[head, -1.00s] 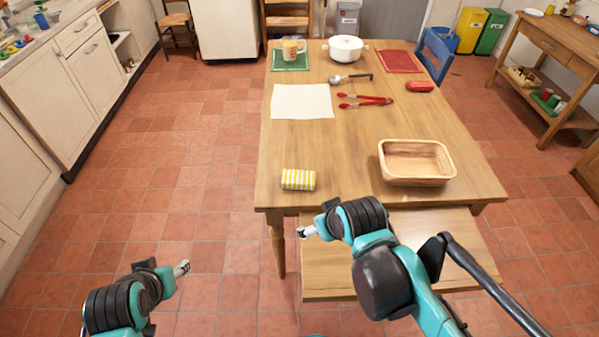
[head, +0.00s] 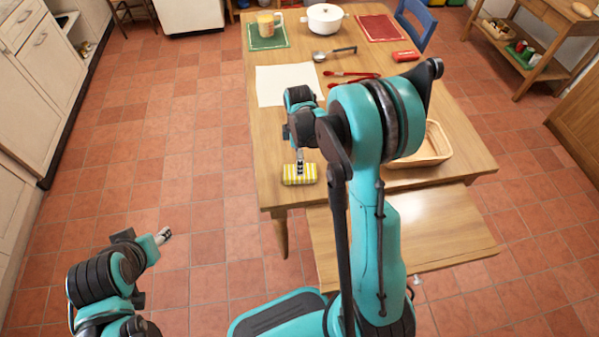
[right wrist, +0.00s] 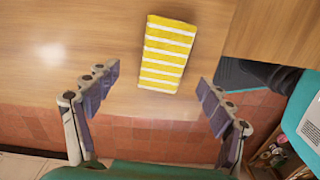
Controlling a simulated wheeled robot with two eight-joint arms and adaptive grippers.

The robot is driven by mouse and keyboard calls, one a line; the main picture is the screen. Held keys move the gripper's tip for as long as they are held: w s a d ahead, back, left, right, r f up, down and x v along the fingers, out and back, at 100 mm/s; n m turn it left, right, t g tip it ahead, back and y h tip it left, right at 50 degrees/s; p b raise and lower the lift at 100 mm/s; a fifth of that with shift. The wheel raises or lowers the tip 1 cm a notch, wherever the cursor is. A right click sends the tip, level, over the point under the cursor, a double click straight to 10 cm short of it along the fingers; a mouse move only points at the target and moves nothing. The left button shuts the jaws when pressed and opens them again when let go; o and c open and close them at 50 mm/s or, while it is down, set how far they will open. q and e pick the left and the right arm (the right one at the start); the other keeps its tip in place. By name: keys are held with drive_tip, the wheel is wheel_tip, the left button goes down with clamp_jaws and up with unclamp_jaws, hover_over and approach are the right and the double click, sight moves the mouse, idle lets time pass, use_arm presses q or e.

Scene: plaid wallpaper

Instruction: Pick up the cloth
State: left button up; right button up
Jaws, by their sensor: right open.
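The cloth (head: 292,176) is a small folded yellow and white striped bundle. It lies on the wooden table near its front left edge. In the right wrist view the cloth (right wrist: 168,53) lies beyond the fingertips, between their lines and a little to the right of centre. My right gripper (head: 299,166) points down just above the cloth in the head view. In the right wrist view my right gripper (right wrist: 158,82) is open, with its two fingers wide apart and nothing between them. My left gripper (head: 163,236) is over the floor left of the table, small in view, apart from everything.
A wooden basket (head: 437,146) is partly behind my right arm. White paper (head: 274,86), red tongs (head: 350,74), a ladle (head: 334,53), a white pot (head: 326,17) and a red case (head: 405,56) lie farther back. A bench (head: 445,235) stands at the table's front.

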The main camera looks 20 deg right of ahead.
sight(290, 177)
wheel_tip(290, 177, down, 7)
drive_tip(key=b, duration=0.3)
drive_tip(key=shift+s+a+r, duration=0.1)
drive_tip(key=shift+s+a, duration=0.05)
drive_tip(key=shift+r, duration=0.1)
drive_tip(key=shift+c, duration=0.4)
drive_tip(key=c, duration=1.2)
